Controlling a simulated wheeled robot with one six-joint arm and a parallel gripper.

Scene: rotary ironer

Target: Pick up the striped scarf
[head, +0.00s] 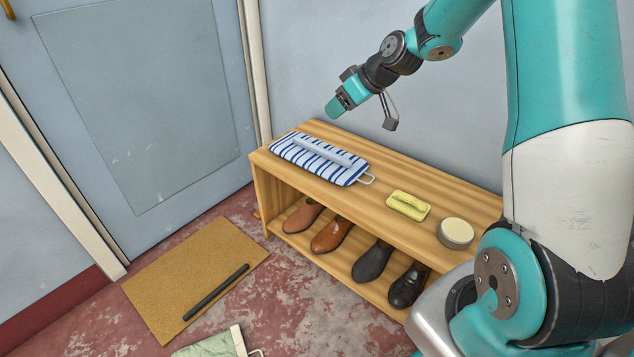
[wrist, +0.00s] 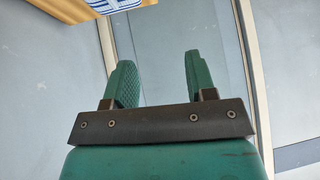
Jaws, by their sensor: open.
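The striped scarf (head: 312,160), blue and white, lies folded flat on the left part of the wooden bench top, with a pale strip along its middle and a small light loop at its right end. A corner of the scarf shows at the top of the wrist view (wrist: 112,4). My gripper (head: 362,115) is above the bench, up and to the right of the scarf and apart from it. In the wrist view my gripper (wrist: 158,80) has its two green fingers spread with nothing between them.
On the wooden bench (head: 345,192) are a yellow sponge-like pad (head: 408,205) and a round tin (head: 455,233). Several shoes (head: 331,235) stand on the shelf below. A brown mat (head: 190,270) with a black bar (head: 216,291) and a green cloth item (head: 212,345) lie on the floor. A wall stands behind the bench.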

